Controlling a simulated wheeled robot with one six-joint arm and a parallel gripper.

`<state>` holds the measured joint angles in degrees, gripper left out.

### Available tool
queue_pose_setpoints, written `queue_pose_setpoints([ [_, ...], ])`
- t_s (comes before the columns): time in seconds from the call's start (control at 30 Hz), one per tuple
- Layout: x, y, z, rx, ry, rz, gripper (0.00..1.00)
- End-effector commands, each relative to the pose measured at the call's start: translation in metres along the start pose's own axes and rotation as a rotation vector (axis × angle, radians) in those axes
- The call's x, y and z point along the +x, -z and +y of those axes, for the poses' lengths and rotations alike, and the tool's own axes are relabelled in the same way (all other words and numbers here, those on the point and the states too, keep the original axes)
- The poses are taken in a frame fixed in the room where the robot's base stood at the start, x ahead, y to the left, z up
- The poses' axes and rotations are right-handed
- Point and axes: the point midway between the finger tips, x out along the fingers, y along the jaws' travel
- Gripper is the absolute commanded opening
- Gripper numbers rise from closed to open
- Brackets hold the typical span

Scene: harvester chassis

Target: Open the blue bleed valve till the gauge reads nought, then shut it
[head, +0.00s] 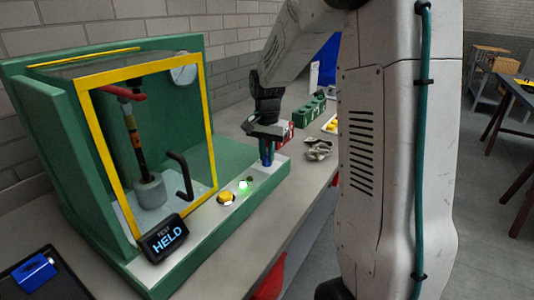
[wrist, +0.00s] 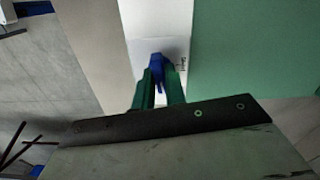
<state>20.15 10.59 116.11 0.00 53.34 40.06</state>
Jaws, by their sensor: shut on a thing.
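The blue bleed valve (head: 267,160) stands on the pale strip at the right end of the green test rig. Its blue handle (wrist: 157,70) also shows in the wrist view, between the green fingers. My gripper (head: 266,146) points down over the valve and is shut on the handle. In the wrist view my gripper (wrist: 158,88) has a finger on each side of it. A round pale gauge (head: 184,74) is at the upper back of the rig; its needle is too small to read.
The yellow-framed guard (head: 147,61) encloses a cylinder on the rig. A yellow button (head: 226,198) and a lit green lamp (head: 244,185) are on the front ledge. A grey crumpled item (head: 318,149) and green boxes (head: 310,112) lie beyond the valve.

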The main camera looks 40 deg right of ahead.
Motion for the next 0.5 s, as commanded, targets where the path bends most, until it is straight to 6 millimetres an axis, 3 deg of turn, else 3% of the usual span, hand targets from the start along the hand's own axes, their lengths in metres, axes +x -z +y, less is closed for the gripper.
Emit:
queue_pose_setpoints([
  [0.17, -0.0015, 0.0009, -0.0008, -0.001, 0.003, 0.003, 0.00],
  [0.2, -0.0015, 0.0009, -0.0008, -0.001, 0.003, 0.003, 0.15],
  [0.27, -0.0014, 0.0008, -0.0007, -0.001, 0.003, 0.003, 0.32],
  [0.3, -0.0013, 0.0008, -0.0007, -0.001, 0.002, 0.003, 0.35],
  [0.5, -0.0007, 0.0004, -0.0004, -0.002, 0.001, 0.002, 0.35],
])
